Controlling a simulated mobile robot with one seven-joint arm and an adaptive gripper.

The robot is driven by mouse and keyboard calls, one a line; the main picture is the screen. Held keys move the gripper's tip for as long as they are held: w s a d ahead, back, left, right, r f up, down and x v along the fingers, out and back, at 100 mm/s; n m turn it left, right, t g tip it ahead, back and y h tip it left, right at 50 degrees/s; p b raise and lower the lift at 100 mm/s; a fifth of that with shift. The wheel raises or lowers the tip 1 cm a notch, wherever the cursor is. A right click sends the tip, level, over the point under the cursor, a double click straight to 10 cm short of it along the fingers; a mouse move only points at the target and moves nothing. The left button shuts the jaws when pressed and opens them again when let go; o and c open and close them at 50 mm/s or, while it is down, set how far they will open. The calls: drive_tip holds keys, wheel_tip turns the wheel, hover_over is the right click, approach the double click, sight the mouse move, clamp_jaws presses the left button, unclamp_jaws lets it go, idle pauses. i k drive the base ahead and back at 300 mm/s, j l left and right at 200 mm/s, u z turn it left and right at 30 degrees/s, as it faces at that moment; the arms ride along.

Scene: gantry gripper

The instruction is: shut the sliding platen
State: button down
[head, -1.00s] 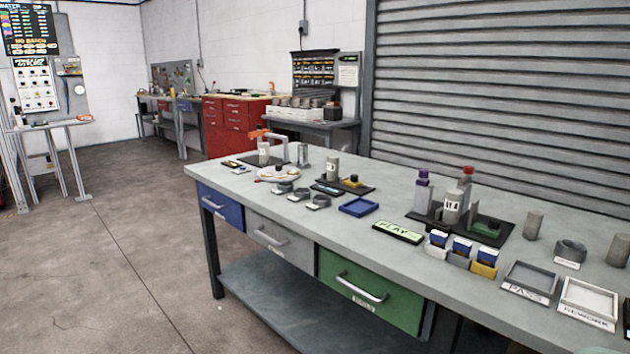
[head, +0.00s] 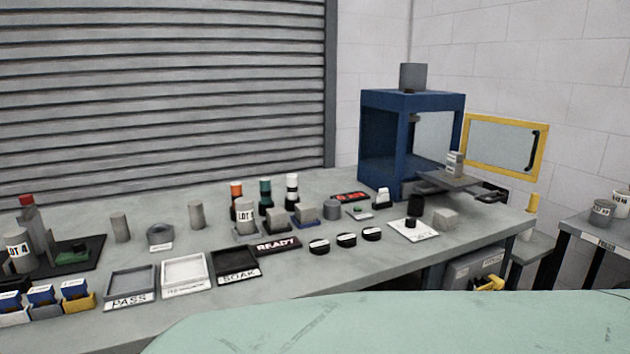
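The blue press frame (head: 368,145) stands at the far right end of the workbench, in the head view. A flat grey platen (head: 433,184) sticks out of its open front, towards the right. A small stack of grey blocks (head: 455,162) stands on the platen. A door with a yellow frame (head: 543,150) and a dark handle hangs swung wide open to the right of the press. My gripper is not in view.
The workbench (head: 310,278) carries trays labelled PASS and SOAK (head: 240,278), several bottles, cylinders and black pucks. A white pad (head: 408,236) with a black knob lies before the press. A side table (head: 580,228) stands at right.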

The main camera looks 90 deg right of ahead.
sight(470, 185)
drive_tip(key=j+z, duration=0.15)
drive_tip(key=z, duration=3.1)
drive_tip(key=i+l+z, duration=0.1)
drive_tip(key=z, duration=0.25)
drive_tip(key=i+l+z, duration=0.1)
drive_tip(key=i+l, duration=0.2)
drive_tip(key=i+l+z, duration=0.1)
drive_tip(key=i+l, duration=0.15)
drive_tip(key=i, duration=0.2)
